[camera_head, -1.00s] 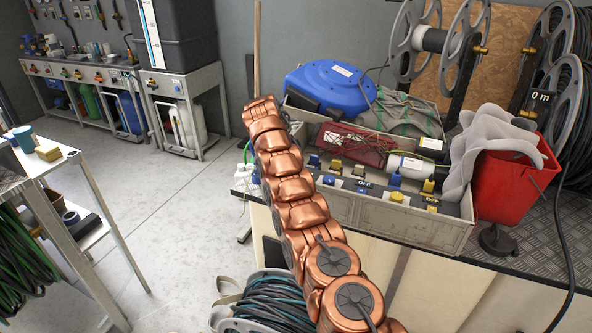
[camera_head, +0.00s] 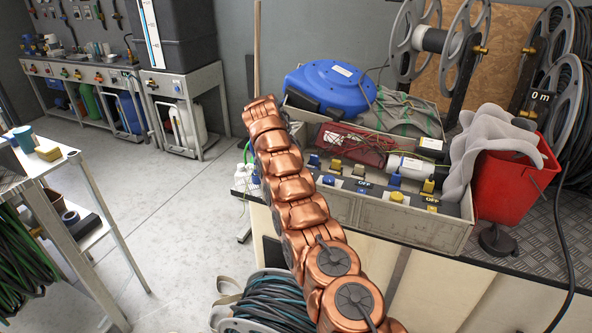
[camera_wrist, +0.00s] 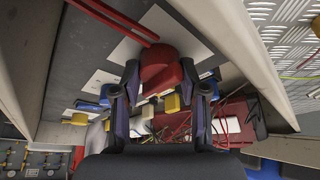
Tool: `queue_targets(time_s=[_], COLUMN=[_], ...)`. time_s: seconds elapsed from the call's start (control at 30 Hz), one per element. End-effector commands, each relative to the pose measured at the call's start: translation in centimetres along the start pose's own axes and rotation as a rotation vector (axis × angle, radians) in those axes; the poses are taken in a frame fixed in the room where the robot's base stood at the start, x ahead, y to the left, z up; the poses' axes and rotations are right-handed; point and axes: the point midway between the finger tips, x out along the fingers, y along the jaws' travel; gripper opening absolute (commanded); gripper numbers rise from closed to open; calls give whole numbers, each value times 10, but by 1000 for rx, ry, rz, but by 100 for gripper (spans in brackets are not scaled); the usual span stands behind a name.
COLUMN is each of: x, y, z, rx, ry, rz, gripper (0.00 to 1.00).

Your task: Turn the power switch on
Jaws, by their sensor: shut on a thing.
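In the wrist view, my gripper (camera_wrist: 160,82) has one finger on each side of a rounded red knob (camera_wrist: 159,62) and is shut on it. The knob stands on a dark panel with white label patches. Whether it is the power switch, and which way it is set, I cannot read. In the head view, my copper arm hides the gripper and the red knob. The grey panel box (camera_head: 395,222) to the right of the arm carries blue and yellow knobs and labels reading OFF.
White bottles (camera_head: 246,173) stand left of my arm. A coiled hose (camera_head: 268,303) lies below. The floor at left is open.

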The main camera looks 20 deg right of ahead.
Motion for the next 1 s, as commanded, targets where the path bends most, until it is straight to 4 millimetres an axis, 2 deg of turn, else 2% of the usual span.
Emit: queue_targets(time_s=[0.37, 0.4, 0.63, 1.0], x=[1, 1, 1, 0], y=[1, 1, 0, 0], z=[0, 0, 0, 0], rx=[-1, -1, 0, 0], ry=[-1, -1, 0, 0], rz=[3, 3, 2, 1], gripper=[8, 44, 67, 67])
